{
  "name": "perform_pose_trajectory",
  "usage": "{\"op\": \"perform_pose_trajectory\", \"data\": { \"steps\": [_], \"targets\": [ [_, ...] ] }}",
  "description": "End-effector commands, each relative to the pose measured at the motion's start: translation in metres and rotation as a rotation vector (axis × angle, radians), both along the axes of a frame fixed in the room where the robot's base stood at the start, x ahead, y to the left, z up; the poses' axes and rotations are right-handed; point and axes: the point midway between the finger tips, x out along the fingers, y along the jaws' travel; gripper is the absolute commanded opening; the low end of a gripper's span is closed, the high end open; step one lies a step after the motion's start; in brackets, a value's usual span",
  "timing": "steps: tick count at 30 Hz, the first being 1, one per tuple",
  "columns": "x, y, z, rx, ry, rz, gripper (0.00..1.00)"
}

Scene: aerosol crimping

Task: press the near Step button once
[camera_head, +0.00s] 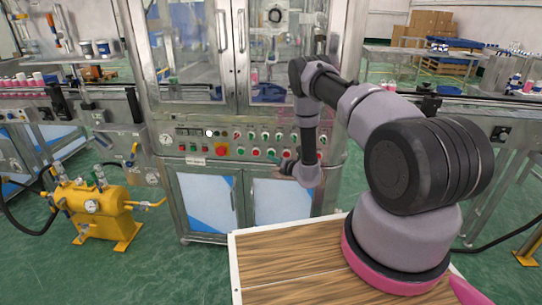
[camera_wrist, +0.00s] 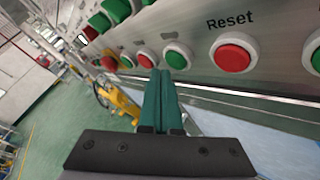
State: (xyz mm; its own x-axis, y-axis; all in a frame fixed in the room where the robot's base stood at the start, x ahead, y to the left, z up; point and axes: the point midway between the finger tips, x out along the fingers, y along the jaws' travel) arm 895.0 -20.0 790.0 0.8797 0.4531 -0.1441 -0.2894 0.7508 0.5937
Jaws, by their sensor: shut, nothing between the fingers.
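The metal control panel (camera_head: 190,139) of the crimping machine carries rows of red and green buttons. No Step label is readable in either view, so I cannot tell which button is the near Step button. In the wrist view my gripper (camera_wrist: 162,73) is shut and empty, its dark green fingers pointing at the panel. Its tips appear just below a green button (camera_wrist: 177,59) and a red button (camera_wrist: 147,58); I cannot tell whether they touch. A larger red button (camera_wrist: 233,54) under the word Reset is to the right. In the head view my forearm hides part of the panel's right side.
A yellow block with a red button (camera_head: 221,149) sits on the panel's lower row. Glass doors (camera_head: 190,60) with metal handles are above the panel. A yellow tank (camera_head: 97,207) stands on the floor at left. Conveyors run on both sides.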

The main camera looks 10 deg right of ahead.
Motion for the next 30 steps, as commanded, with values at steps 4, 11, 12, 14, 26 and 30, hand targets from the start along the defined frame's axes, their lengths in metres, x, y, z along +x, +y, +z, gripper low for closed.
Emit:
{"op": "perform_pose_trajectory", "data": {
  "steps": [4, 11, 12, 14, 26, 30],
  "targets": [
    [0.0, 0.0, 0.0, 0.0, 0.0, 0.0, 0.0],
    [0.0003, -0.0002, 0.0, 0.0, 0.0, 0.0, 0.0],
    [0.0008, -0.0004, 0.0001, 0.0, 0.0, 0.0, 0.0],
    [0.0023, -0.0011, 0.0003, 0.0, -0.001, -0.001, 0.0],
    [0.0081, -0.0026, 0.0004, 0.0, 0.0, 0.0, 0.0],
    [0.0083, -0.0028, 0.0003, 0.0, 0.0, 0.0, 0.0]
  ]
}}
